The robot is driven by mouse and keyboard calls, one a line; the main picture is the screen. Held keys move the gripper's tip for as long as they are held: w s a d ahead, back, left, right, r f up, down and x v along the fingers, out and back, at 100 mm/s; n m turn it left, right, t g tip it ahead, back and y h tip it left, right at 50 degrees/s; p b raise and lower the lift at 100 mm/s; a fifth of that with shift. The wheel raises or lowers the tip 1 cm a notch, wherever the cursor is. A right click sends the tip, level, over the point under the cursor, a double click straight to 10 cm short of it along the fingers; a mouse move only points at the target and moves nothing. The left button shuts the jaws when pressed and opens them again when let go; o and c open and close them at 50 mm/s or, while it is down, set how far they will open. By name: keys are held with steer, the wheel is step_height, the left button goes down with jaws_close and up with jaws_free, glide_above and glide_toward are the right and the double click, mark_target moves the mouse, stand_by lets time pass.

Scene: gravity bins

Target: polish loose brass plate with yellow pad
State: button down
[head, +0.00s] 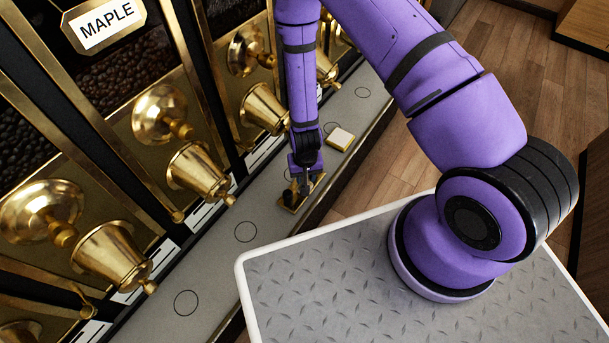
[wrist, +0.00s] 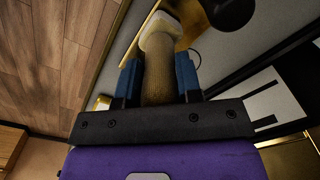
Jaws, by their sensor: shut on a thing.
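The brass plate (head: 317,182) lies on the grey ledge below my gripper (head: 301,184); it also shows in the wrist view (wrist: 190,22). A black knob (wrist: 228,10) stands by it. In the wrist view my gripper (wrist: 159,80) is shut on a tan, rough cylindrical handle (wrist: 159,75) with a pale end (wrist: 158,35). That end is over the plate; I cannot tell whether it touches. A small block with a pale top and yellowish side (head: 340,138) lies farther along the ledge. I cannot tell which piece is the yellow pad.
A row of gravity bins with brass knobs and spouts (head: 200,172) lines the left side, close to my gripper. The ledge (head: 225,262) has dark circles marked on it and free room nearer me. Wooden floor (head: 500,60) lies beyond its right edge.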

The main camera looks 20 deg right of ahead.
steer(key=shift+w+d+r, duration=0.1)
steer(key=shift+w+d, duration=0.5)
steer(key=shift+d, duration=0.2)
steer(key=shift+w+d+r, duration=0.1)
steer(key=shift+w+d, duration=0.45)
steer(key=shift+d, duration=0.25)
steer(key=shift+f, duration=0.1)
steer(key=shift+w+d+f, duration=0.1)
steer(key=shift+w+d, duration=0.55)
steer(key=shift+d, duration=0.25)
steer(key=shift+w+d, duration=0.6)
steer(key=shift+d, duration=0.25)
steer(key=shift+a, duration=0.1)
steer(key=shift+s+a, duration=0.65)
steer(key=shift+a, duration=0.2)
steer(key=shift+s+a, duration=0.6)
steer(key=shift+a, duration=0.2)
steer(key=shift+a, duration=0.1)
steer(key=shift+s+a, duration=0.8)
steer(key=shift+a, duration=0.15)
